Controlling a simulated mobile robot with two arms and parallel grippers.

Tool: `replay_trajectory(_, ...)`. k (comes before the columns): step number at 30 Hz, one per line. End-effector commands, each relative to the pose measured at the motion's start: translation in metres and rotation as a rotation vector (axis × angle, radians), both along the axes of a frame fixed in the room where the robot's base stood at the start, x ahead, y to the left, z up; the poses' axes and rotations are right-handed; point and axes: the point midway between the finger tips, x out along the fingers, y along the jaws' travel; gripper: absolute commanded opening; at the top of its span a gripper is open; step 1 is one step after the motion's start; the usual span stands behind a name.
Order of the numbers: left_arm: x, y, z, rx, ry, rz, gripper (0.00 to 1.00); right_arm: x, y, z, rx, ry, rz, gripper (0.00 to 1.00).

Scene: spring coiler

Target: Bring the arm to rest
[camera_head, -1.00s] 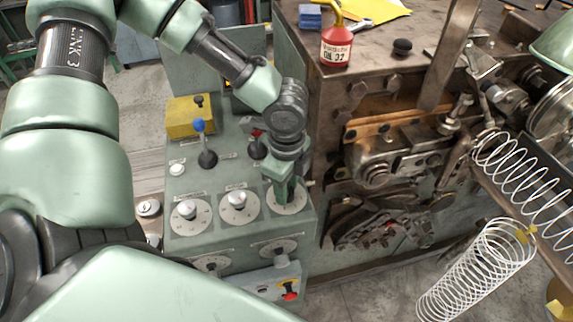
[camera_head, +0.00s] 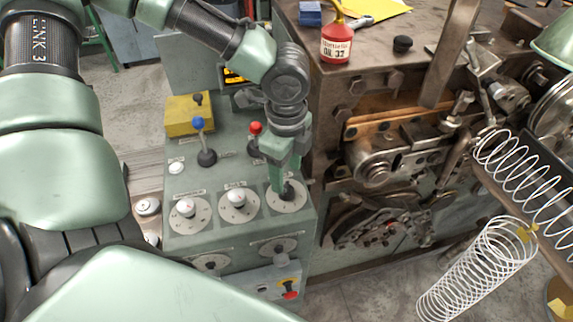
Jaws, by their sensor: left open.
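My left arm comes in from the left and reaches over the green control panel (camera_head: 215,225). My left gripper (camera_head: 283,190) points down over the rightmost dial (camera_head: 287,203) of the upper row. Its green fingers are open, close above or around that dial's dark knob; I cannot tell whether they touch it. The dial's upper part is partly hidden by the fingers. My right gripper is not in view.
Two dials with pale knobs (camera_head: 238,199) sit left of the gripper. A blue-knobbed lever (camera_head: 199,125) and a red-knobbed lever (camera_head: 255,129) stand behind. The coiler machine (camera_head: 400,160) borders the panel on the right, with wire springs (camera_head: 478,270) beyond.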

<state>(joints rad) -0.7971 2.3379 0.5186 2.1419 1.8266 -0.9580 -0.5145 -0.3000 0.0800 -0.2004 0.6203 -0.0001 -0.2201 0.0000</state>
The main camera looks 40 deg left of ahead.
Motion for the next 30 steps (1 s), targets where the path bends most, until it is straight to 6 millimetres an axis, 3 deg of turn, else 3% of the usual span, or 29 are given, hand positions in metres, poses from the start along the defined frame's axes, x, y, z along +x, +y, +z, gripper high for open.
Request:
replay_trajectory(6,0.000,0.000,0.022,0.000,-0.001,0.000,0.56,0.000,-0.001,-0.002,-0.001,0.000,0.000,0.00)
replay_trajectory(23,0.000,0.000,0.024,0.000,0.001,0.000,0.56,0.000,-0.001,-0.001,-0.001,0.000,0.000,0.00)
replay_trajectory(30,0.000,0.000,0.064,0.000,0.000,0.000,0.56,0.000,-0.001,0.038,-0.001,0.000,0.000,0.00)
